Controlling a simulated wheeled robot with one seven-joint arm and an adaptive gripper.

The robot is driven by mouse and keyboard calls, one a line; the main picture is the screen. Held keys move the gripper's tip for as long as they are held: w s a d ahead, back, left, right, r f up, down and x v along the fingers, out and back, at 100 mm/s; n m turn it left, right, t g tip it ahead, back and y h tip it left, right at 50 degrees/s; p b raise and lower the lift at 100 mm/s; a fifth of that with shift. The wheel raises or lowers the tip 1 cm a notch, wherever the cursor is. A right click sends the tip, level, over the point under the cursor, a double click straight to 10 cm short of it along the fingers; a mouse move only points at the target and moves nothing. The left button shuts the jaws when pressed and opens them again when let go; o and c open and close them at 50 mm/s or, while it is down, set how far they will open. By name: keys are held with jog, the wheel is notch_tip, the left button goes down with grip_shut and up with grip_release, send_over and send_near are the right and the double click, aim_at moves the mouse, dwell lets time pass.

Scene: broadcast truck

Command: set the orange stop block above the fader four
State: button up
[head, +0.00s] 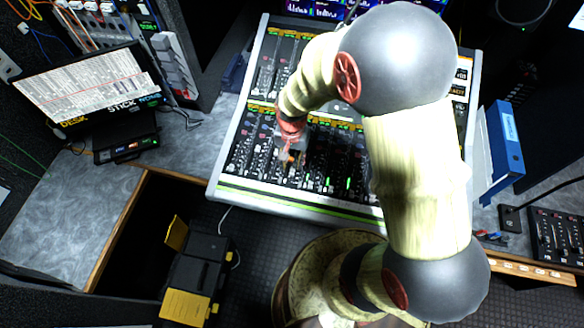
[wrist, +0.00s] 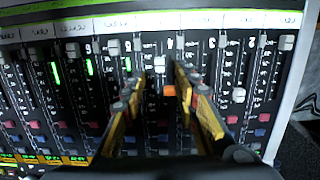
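The orange stop block (wrist: 169,91) is a small box at the mixing desk's fader field, between my fingers in the wrist view. It lies close to the right finger, with a gap to the left finger. In the head view the block (head: 291,157) shows small, just below my gripper (head: 288,150). My gripper (wrist: 160,75) has its yellow fingers apart, pointing down at the faders. A white fader cap (wrist: 160,63) sits between the fingertips, a little above the block in the picture.
The mixing desk (head: 225,187) has rows of similar faders close on both sides of my fingers. Another cap (wrist: 238,95) sits to their right. A blue binder (head: 505,140) stands right of the desk. A black and yellow toolbox (head: 200,265) is on the floor.

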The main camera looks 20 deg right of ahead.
aim_at(292, 171)
jog(key=shift+f+b, duration=0.45)
jog(key=shift+f, duration=1.9)
jog(key=c, duration=0.4)
jog(key=c, duration=0.3)
grip_shut()
